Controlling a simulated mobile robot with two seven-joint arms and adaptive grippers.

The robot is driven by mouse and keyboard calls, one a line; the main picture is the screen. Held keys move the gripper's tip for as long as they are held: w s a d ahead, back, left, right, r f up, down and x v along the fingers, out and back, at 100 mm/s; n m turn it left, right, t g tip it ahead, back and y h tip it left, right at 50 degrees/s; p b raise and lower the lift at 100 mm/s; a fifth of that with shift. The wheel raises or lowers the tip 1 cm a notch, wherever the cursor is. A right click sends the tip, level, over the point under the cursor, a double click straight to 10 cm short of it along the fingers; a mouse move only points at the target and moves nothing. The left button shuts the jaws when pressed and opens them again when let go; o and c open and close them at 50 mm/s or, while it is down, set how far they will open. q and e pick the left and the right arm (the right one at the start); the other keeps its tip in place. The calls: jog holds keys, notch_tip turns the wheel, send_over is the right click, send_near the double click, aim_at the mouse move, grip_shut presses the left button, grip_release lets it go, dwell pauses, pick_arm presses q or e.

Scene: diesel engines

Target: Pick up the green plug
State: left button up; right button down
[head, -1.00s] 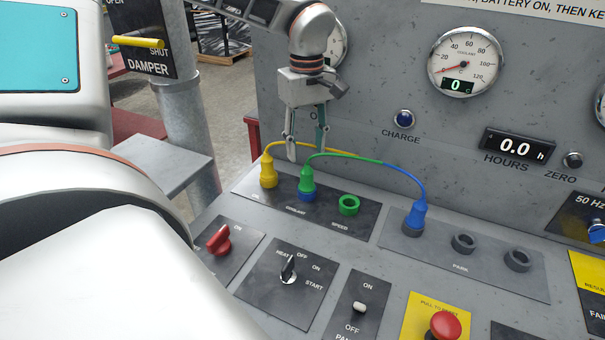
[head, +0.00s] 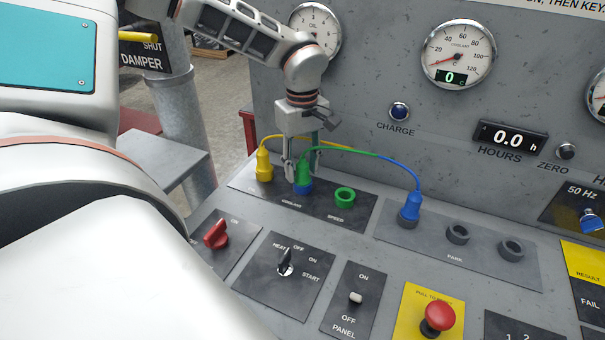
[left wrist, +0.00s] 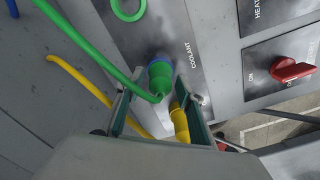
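The green plug (head: 303,178) stands upright in the blue socket ring (head: 302,190) marked COOLANT on the sloped console. A green cable arches from its top to the right. My left gripper (head: 302,170) is open from above, with one finger on each side of the plug. In the left wrist view the green plug (left wrist: 159,82) lies between the open fingertips of the left gripper (left wrist: 154,92); contact cannot be told. The empty green socket (head: 345,196), marked SPEED, is to the right. My right gripper is not in view.
A yellow plug (head: 264,166) stands close on the left, its cable passing behind my gripper. A blue plug (head: 409,207) sits at right beside two empty grey park sockets (head: 457,233). Red knob (head: 217,234) and key switch (head: 285,262) are nearer. The gauge panel rises behind.

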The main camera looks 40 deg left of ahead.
pick_arm(q)
grip_shut()
jog(key=shift+r, duration=0.15)
